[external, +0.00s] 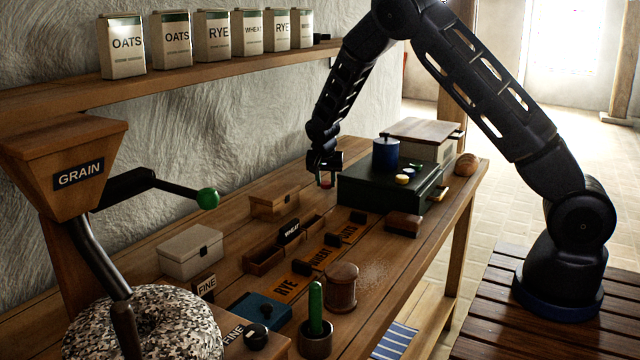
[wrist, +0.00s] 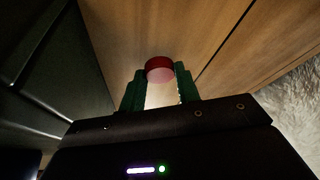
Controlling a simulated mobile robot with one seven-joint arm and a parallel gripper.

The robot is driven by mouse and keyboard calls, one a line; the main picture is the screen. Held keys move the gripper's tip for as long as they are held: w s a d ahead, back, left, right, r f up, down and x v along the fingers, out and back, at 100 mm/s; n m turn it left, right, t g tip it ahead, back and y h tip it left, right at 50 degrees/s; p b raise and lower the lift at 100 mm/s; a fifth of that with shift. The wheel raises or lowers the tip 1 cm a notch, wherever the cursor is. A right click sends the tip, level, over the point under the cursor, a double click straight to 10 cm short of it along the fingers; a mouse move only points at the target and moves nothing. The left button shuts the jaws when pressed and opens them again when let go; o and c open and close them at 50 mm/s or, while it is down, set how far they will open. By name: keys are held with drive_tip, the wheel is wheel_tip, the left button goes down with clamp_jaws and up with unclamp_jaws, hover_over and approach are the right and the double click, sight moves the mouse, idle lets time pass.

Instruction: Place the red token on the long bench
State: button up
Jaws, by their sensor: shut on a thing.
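The red token (wrist: 160,66) is a small round piece held between the green fingertips of my gripper (wrist: 160,88) in the wrist view. In the external view my gripper (external: 326,178) points down beside the left end of the dark green box, with a bit of the red token (external: 326,184) showing below it. The long bench (external: 372,262) is a wooden work surface along the wall. The wrist view shows its planks (wrist: 128,28) beyond the token. I cannot tell whether the token touches the bench.
A small wooden box (external: 274,204) and a compartment tray (external: 265,262) lie to the left. The shelf (external: 200,75) with several grain packets runs above along the wall.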

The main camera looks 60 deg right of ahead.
drive_tip(key=shift+f, duration=0.45)
drive_tip(key=shift+f, duration=0.1)
drive_tip(key=o, duration=0.9)
drive_tip(key=shift+o, duration=0.2)
